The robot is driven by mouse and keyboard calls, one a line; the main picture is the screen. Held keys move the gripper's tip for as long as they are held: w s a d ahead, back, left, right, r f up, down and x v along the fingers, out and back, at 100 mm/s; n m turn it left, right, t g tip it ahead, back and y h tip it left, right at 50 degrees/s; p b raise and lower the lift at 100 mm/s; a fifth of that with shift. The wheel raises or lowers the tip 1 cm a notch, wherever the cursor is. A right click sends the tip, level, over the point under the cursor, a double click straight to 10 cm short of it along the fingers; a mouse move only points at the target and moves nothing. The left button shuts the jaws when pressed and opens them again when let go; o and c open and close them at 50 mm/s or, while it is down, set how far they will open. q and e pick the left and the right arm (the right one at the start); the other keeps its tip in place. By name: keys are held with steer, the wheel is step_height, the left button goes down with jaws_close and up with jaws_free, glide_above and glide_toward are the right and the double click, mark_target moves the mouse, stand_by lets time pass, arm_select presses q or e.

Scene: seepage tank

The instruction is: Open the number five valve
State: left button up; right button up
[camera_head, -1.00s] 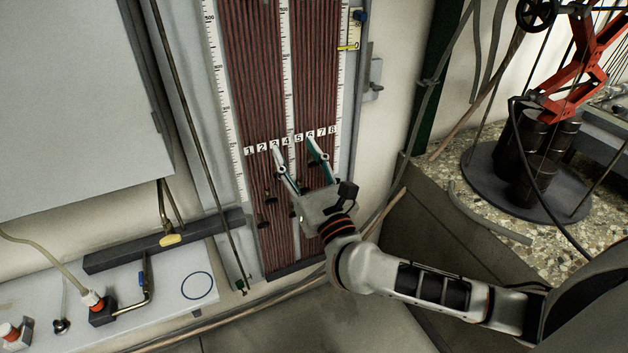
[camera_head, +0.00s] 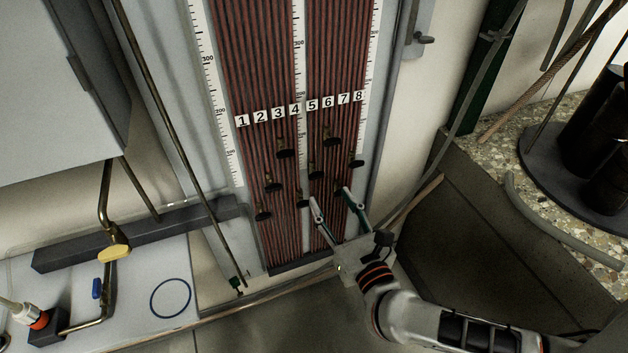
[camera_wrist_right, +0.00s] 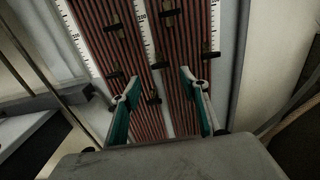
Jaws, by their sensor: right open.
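A manometer board (camera_head: 254,165) with red-brown tubes and white number labels 1 to 8 stands against the wall. The label 5 (camera_head: 312,104) is right of the middle scale. Small brass valves with dark handles sit below the labels in staggered rows. The valve that appears to line up with number five (camera_head: 315,173) is uncovered. My right gripper (camera_head: 331,200) is open and empty, its two fingers pointing up at the board just below that valve. In the right wrist view, the open fingers (camera_wrist_right: 160,80) are apart, with several valves beyond them. My left gripper is not in view.
Neighbouring valves stand close by, such as one at lower left (camera_head: 303,204) and one at upper right (camera_head: 332,141). A stone-topped bench (camera_head: 560,150) is at right. A white ledge (camera_head: 130,275) with pipes and a yellow-handled tap (camera_head: 114,253) is at left.

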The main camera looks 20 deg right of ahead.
mark_target(318, 177)
steer(key=w, duration=0.8)
steer(key=shift+a+r, duration=0.1)
steer(key=c, duration=1.1)
